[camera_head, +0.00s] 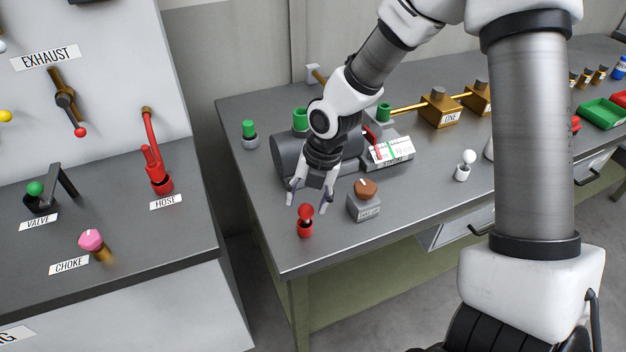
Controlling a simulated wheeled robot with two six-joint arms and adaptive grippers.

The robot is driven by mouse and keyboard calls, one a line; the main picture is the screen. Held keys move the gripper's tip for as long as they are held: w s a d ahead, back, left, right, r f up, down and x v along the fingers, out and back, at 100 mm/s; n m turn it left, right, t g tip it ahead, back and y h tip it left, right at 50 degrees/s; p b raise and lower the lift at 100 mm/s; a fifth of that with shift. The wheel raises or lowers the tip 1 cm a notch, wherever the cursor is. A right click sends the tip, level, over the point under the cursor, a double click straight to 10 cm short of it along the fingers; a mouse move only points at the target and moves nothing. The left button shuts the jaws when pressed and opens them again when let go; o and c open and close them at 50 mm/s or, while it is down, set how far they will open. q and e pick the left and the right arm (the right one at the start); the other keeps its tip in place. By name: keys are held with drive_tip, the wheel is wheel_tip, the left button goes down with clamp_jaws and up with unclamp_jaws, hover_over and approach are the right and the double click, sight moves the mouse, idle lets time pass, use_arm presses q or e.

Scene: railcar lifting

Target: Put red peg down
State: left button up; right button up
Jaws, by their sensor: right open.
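The red peg (306,212) has a round red head and stands in a small red holder (305,230) near the front left corner of the grey table. My right gripper (307,207) points down over it with its fingers spread. One finger is left of the peg and the other is right of it in the picture. I cannot tell whether either finger touches the peg. My left gripper is not in view.
A brown knob on a grey box (364,206) stands close right of the peg. A dark cylinder (287,158) lies behind the gripper, near a white gauge (389,150). A white-headed peg (467,158) stands farther right. The left bench (190,235) holds labelled controls; a gap separates it from the table.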

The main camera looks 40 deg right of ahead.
drive_tip(key=v, duration=0.8)
drive_tip(key=shift+s, duration=0.1)
drive_tip(key=s+a+f+m+g, duration=0.2)
drive_tip(key=s+f+m, duration=0.1)
drive_tip(key=s+f, duration=0.6)
drive_tip(key=s+a+f+m+g+h, duration=0.1)
drive_tip(key=s+a+f+m+g, duration=0.15)
drive_tip(key=s+f, duration=0.65)
drive_tip(key=s+a+f+m+g, duration=0.1)
drive_tip(key=s+f+m+g, duration=0.4)
drive_tip(key=f, duration=0.7)
drive_tip(key=w+f+m+t, duration=0.1)
drive_tip(key=m+t, duration=0.1)
drive_tip(key=m, duration=0.3)
drive_tip(key=w+m+t, duration=0.1)
drive_tip(key=m+t, duration=0.2)
drive_tip(key=m, duration=0.2)
drive_tip(key=w+f+m+t, duration=0.1)
drive_tip(key=w+m+t, duration=0.1)
drive_tip(key=m, duration=0.4)
drive_tip(key=shift+f+t+h, duration=0.35)
drive_tip(key=shift+h, duration=0.05)
